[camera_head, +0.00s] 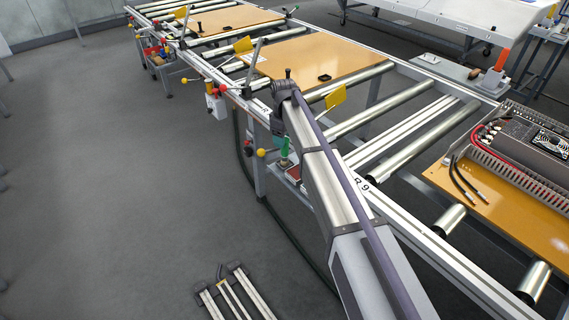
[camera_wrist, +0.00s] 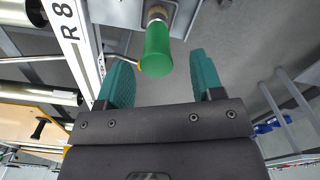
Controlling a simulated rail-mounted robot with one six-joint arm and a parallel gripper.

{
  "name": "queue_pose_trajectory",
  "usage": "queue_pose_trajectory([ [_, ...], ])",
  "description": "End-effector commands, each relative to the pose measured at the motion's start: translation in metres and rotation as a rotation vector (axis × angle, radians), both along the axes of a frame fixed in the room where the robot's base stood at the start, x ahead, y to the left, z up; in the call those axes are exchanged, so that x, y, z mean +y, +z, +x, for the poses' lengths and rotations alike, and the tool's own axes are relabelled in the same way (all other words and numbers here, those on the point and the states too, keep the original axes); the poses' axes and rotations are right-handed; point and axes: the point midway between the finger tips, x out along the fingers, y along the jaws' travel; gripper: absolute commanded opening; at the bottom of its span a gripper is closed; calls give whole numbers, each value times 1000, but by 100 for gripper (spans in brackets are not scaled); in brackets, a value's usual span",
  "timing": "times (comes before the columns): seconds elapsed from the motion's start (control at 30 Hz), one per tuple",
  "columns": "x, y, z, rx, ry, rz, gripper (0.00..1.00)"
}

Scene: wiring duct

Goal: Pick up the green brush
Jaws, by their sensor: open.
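The green brush (camera_wrist: 156,52) shows in the wrist view as a green rounded handle with a brass-coloured collar at its top end, against a grey metal plate. My gripper (camera_wrist: 160,62) is open, with one teal finger on each side of the handle's near end. I see a gap on both sides and no contact; the depth between fingertips and handle cannot be told. In the head view a small patch of green (camera_head: 284,147) shows beside the rail, below the end of my arm. My gripper is mostly hidden there.
A rail marked R 8 (camera_wrist: 68,25) runs close to the left finger in the wrist view. In the head view, roller conveyors carry orange boards (camera_head: 318,55) and yellow flags (camera_head: 336,97).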

Motion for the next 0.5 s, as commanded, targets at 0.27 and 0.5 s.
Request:
queue_pose_trajectory([
  [0.27, -2, -35, 2, 0, -1, 0, 61],
  [0.5, -3, -52, 2, 0, -1, 0, 61],
])
